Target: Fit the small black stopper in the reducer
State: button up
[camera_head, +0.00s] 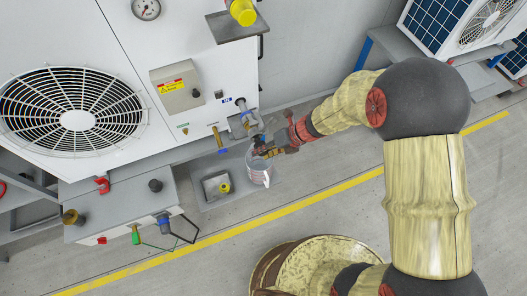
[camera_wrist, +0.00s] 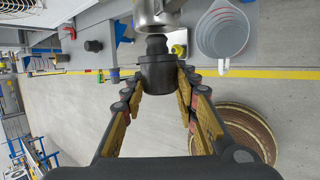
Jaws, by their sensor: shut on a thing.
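My gripper (camera_wrist: 160,84) is shut on a black stopper (camera_wrist: 157,72) in the wrist view. The stopper is upright, with its narrower stepped end pointing up. Directly above it is the open lower end of a metal fitting (camera_wrist: 157,14), which looks like the reducer. The stopper's tip is at or just below that opening; I cannot tell whether it has entered. In the head view my gripper (camera_head: 268,149) is under the pipe fitting (camera_head: 250,120) on the white unit's front, and the held stopper is hard to make out.
A grey measuring jug (camera_head: 258,170) is close beside my gripper. The floor in front is mostly clear.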

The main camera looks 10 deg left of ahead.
jog(key=shift+r+p, duration=0.15)
jog(key=shift+p, duration=0.6)
dwell(0.7)
jog(key=shift+w+a+p, duration=0.25)
jog(key=shift+w+a, duration=0.1)
jog(key=shift+w, duration=0.25)
jog(key=shift+w+a+p, duration=0.2)
jog(key=shift+w+a, duration=0.1)
jog(key=shift+w, duration=0.25)
dwell(2.0)
jog(key=o, duration=1)
jog(key=shift+c, duration=0.2)
jog(key=shift+o, duration=0.4)
jog(key=v, duration=1.2)
